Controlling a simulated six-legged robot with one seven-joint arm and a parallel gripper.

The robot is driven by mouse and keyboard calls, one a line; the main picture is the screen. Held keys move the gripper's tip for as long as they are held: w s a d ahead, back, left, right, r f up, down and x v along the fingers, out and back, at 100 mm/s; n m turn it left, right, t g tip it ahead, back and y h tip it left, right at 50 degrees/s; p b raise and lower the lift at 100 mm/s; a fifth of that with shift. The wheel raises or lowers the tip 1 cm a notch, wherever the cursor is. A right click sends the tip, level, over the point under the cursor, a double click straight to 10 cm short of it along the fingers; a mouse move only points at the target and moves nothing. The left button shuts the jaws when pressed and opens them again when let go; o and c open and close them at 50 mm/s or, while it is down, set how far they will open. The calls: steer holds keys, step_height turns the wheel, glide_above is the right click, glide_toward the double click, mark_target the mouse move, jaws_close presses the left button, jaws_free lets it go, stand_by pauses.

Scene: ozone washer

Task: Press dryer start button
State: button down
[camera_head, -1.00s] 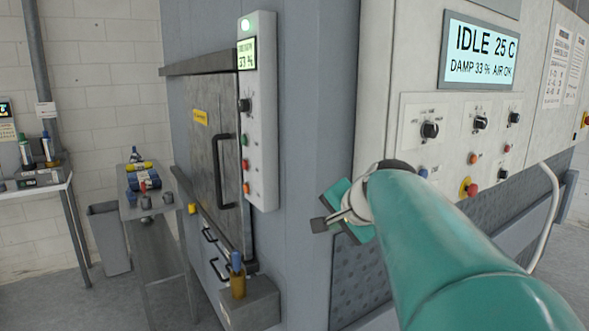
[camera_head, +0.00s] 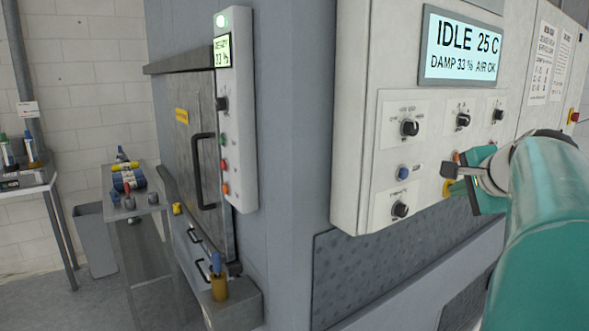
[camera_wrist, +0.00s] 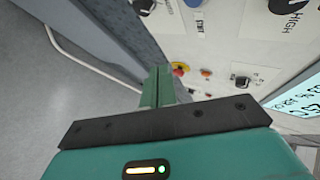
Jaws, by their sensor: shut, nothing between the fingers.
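A cream control panel (camera_head: 355,120) with a display (camera_head: 462,50) reading "IDLE 25 C, DAMP 33 %, AIR OK" fills the right of the head view. It carries black knobs and a blue button (camera_head: 403,173). My gripper (camera_head: 449,170) is shut and empty, in front of the panel's lower part, right of the blue button. It partly hides a red-and-yellow button, which shows in the wrist view (camera_wrist: 180,69) beside an orange button (camera_wrist: 205,72). Contact with the panel cannot be told.
A narrow panel (camera_head: 236,120) with green, red and orange buttons stands beside a metal door (camera_head: 190,150) with a black handle. A cart with bottles (camera_head: 128,180) stands at the left. Open floor lies at lower left.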

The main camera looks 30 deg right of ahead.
steer(key=shift+a, duration=0.15)
steer(key=w, duration=0.8)
steer(key=shift+w+a, duration=0.35)
steer(key=shift+w, duration=0.05)
steer(key=shift+w, duration=0.1)
stand_by(1.6)
steer(key=shift+w, duration=0.3)
steer(key=shift+w+a, duration=0.1)
steer(key=shift+w, duration=0.4)
stand_by(0.7)
stand_by(0.4)
steer(key=shift+s, duration=0.9)
steer(key=shift+s+d, duration=0.15)
steer(key=shift+s, duration=1.1)
steer(key=shift+s+d, duration=0.15)
steer(key=shift+s, duration=1.1)
